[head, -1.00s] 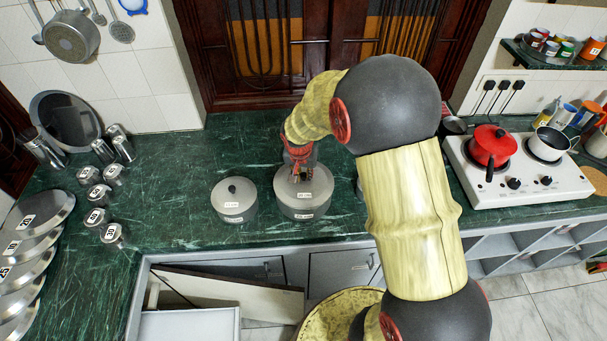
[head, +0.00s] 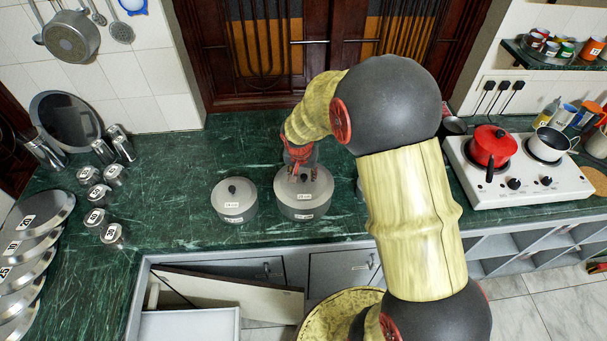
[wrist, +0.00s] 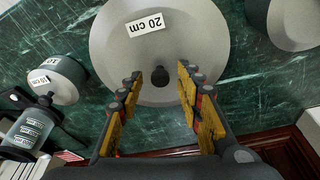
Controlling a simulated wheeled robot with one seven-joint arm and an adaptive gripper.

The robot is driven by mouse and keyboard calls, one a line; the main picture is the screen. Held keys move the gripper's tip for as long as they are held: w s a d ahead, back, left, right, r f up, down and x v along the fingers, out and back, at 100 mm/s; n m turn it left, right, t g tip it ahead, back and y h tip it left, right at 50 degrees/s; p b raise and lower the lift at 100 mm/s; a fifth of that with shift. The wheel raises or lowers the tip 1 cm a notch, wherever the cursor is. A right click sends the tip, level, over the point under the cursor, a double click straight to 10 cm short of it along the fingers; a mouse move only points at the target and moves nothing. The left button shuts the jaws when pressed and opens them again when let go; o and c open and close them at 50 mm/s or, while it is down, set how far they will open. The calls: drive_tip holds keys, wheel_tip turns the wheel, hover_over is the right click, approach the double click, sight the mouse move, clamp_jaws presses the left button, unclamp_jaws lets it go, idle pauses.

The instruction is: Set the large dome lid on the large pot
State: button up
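The large grey pot (head: 302,212) stands on the green counter, with a labelled front. The large dome lid (head: 318,186) lies on top of it and looks level. In the wrist view the lid (wrist: 205,40) shows a "20 cm" label and a dark knob (wrist: 160,76). My gripper (head: 300,174) is above the lid in the head view. In the wrist view my gripper (wrist: 160,75) has its fingers spread, with the knob between the tips and gaps on both sides. The pot is mostly hidden under the lid there.
A smaller lidded pot (head: 234,205) stands close on the left. Another small pot (wrist: 60,78) and a bottle (wrist: 28,130) stand on the other side, mostly hidden by my arm in the head view. A stove (head: 520,180) with a red pot is at right. Canisters stand left.

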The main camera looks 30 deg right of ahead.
sight(301, 190)
drive_tip(key=s+a+r+n+t+p, duration=0.1)
drive_tip(key=s+a+r, duration=0.3)
drive_tip(key=r, duration=0.7)
drive_tip(key=s+a+r+n, duration=0.2)
drive_tip(key=s+r, duration=0.4)
drive_tip(key=r, duration=0.6)
drive_tip(key=s+a+r+n+t+y, duration=0.1)
drive_tip(key=s+a+r+n, duration=0.1)
drive_tip(key=s, duration=0.5)
drive_tip(key=s+a+r+n+t, duration=0.1)
drive_tip(key=s+a+r+n, duration=0.1)
drive_tip(key=s, duration=0.6)
drive_tip(key=shift+s+a+r+n+y, duration=0.15)
drive_tip(key=shift+a+r+n+y, duration=0.35)
drive_tip(key=shift+r, duration=0.45)
drive_tip(key=shift+f, duration=0.1)
